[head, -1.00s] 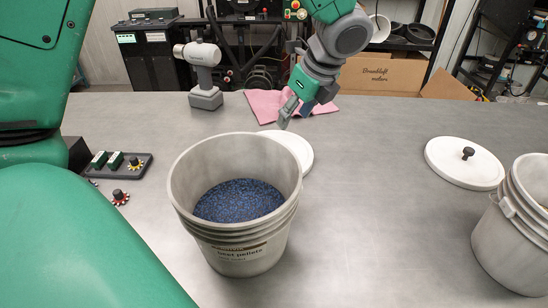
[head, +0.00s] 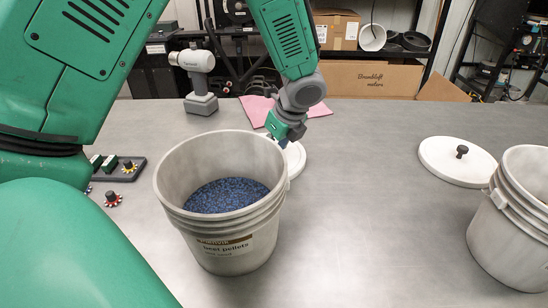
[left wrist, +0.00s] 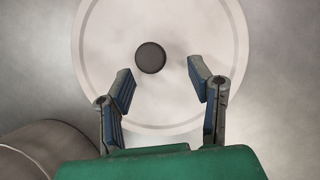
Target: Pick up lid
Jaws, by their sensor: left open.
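A round white lid (head: 297,158) lies on the table behind the near bucket, which hides much of it in the head view. In the left wrist view the lid (left wrist: 210,35) fills the upper middle, with its dark round knob (left wrist: 150,58) near the centre. My left gripper (left wrist: 160,84) is open over the lid, its fingers apart and the knob just beyond the tips, a little left of centre. In the head view the left gripper (head: 284,140) is partly hidden by the bucket rim. A second white lid (head: 440,160) with a dark knob lies at the right. My right gripper is out of view.
The near bucket (head: 225,240) holds dark blue pellets and stands close to my left gripper. Another bucket (head: 505,240) stands at the right edge. The table's middle right is clear.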

